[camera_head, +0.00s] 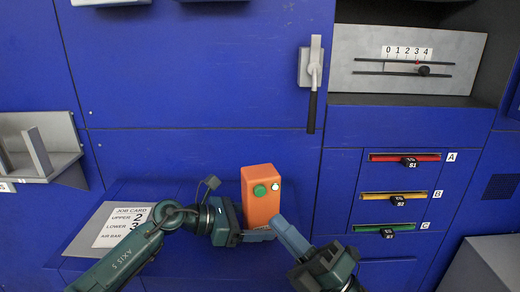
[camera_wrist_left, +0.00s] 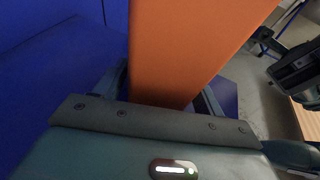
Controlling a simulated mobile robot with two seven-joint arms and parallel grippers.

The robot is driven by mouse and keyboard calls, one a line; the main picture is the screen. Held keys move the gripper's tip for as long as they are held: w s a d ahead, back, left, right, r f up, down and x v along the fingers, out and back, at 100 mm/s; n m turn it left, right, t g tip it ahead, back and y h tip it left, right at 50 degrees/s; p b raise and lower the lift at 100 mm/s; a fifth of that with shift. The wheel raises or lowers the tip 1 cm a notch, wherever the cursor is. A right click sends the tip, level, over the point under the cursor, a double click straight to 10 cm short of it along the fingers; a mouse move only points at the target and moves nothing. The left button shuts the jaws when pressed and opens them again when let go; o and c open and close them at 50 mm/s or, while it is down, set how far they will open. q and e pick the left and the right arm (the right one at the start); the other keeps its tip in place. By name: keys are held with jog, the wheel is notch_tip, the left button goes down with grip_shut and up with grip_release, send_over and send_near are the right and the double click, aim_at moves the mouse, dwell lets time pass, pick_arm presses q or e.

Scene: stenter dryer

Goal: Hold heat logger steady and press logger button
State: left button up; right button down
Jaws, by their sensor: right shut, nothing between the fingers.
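The heat logger (camera_head: 262,205) is an orange upright box in the head view, tilted slightly. My left gripper (camera_head: 244,233) is shut on the logger's lower part. In the left wrist view the orange logger (camera_wrist_left: 190,45) fills the space between the fingers. My right gripper (camera_head: 285,228) is shut and empty, its tip close to the logger's lower right side and below the button. I cannot tell whether it touches the logger.
A blue machine front stands behind, with a handle (camera_head: 314,75) above the logger. A slider scale (camera_head: 408,65) is at the upper right, with red, yellow and green labelled slots (camera_head: 405,157) below it. A job card (camera_head: 122,226) lies at lower left. A grey bracket (camera_head: 38,148) is at far left.

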pick_arm(q)
jog(key=shift+o, duration=0.9)
jog(key=shift+r, duration=0.1)
